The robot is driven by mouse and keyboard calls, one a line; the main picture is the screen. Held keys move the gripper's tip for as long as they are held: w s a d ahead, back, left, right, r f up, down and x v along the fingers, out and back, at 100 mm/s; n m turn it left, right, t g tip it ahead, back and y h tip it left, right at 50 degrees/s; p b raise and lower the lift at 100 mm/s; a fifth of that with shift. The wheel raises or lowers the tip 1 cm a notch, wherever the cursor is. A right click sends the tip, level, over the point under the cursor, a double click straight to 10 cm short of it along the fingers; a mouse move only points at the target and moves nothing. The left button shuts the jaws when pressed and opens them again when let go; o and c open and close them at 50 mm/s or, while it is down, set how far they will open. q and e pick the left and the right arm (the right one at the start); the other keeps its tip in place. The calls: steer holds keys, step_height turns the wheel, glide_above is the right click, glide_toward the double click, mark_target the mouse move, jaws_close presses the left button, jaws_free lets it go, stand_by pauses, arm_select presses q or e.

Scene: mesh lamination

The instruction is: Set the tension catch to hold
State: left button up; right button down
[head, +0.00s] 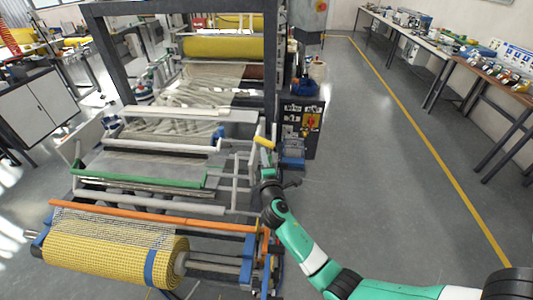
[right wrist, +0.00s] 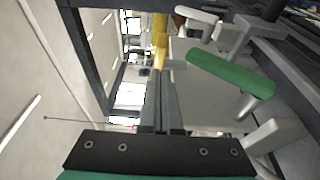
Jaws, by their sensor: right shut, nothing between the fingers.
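A yellow handle (head: 263,142), likely the tension catch, stands at the right side of the laminating machine. It also shows in the right wrist view (right wrist: 160,35), just beyond my fingertips. My right gripper (head: 266,160) reaches up to it from below. In the right wrist view its fingers (right wrist: 161,75) are together with nothing between them. I cannot tell whether the fingertips touch the yellow handle. The handle's pivot is hidden behind my gripper and wrist. My left gripper is not in view.
A green bar (head: 140,178) crosses the machine left of my gripper and also shows close by in the right wrist view (right wrist: 230,72). A yellow mesh roll (head: 110,258) lies at the front. A control box (head: 311,122) stands behind. The floor (head: 380,190) at right is clear.

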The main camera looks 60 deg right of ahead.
steer(key=shift+s+d, duration=0.15)
steer(key=shift+d, duration=0.65)
